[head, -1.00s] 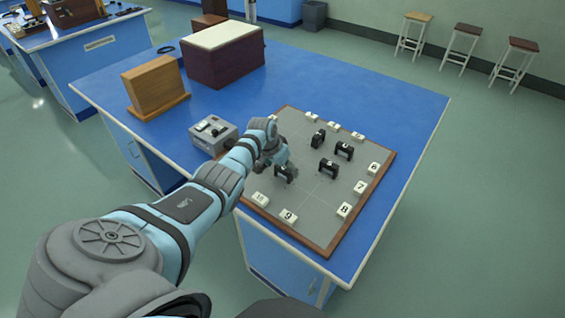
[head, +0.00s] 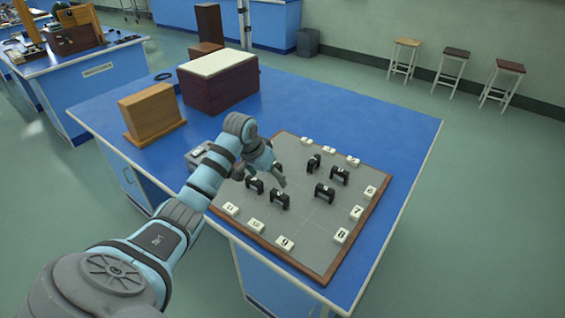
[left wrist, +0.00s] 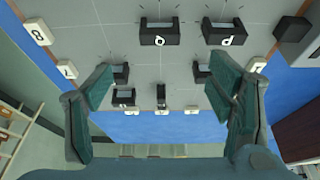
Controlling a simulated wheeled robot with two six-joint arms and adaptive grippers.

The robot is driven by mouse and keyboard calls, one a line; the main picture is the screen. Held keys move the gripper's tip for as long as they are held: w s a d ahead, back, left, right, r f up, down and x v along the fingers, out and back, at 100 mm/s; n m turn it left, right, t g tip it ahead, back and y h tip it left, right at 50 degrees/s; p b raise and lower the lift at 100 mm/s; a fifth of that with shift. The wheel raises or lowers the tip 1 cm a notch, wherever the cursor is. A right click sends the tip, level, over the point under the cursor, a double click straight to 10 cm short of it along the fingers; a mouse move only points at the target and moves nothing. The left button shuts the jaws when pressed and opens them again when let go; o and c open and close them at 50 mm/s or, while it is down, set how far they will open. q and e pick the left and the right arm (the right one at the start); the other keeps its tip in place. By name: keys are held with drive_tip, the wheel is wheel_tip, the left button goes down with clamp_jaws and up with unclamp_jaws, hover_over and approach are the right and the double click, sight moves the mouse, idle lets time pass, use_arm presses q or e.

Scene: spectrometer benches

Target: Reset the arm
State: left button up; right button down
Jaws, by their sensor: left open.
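My left gripper (head: 262,178) is open and empty above the grey board (head: 318,232) on the blue bench. Several black blocks with handle-like openings stand on the board. One black block (head: 279,198) stands just below the gripper in the head view, another (head: 254,185) to its left, and others (head: 324,192) to its right. In the left wrist view the gripper's two fingers (left wrist: 165,95) are spread wide. My right gripper is not in view.
White numbered tiles, such as 9 (head: 285,243) and 7 (head: 357,212), line the board's edge. A grey box (head: 199,157) is partly behind my arm. A wooden block (head: 151,112) and a dark box with a pale top (head: 220,88) stand farther back. The bench's right side is clear.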

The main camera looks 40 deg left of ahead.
use_arm(q)
drive_tip(key=shift+m+g+y, duration=0.3)
drive_tip(key=shift+m+g, duration=0.1)
drive_tip(key=shift+m, duration=0.5)
drive_tip(key=s+d+f, duration=1)
drive_tip(key=s+f, duration=0.1)
drive_tip(key=shift+f, duration=0.1)
drive_tip(key=s+d, duration=0.4)
drive_tip(key=s, duration=0.5)
drive_tip(key=s+d, duration=0.4)
drive_tip(key=s, duration=0.6)
wheel_tip(320, 180, down, 22)
drive_tip(key=s+a+r+n+g, duration=0.1)
drive_tip(key=s+a, duration=0.1)
drive_tip(key=s+f+g, duration=0.1)
drive_tip(key=s+f, duration=1)
drive_tip(key=s, duration=0.2)
drive_tip(key=shift+s+a, duration=0.2)
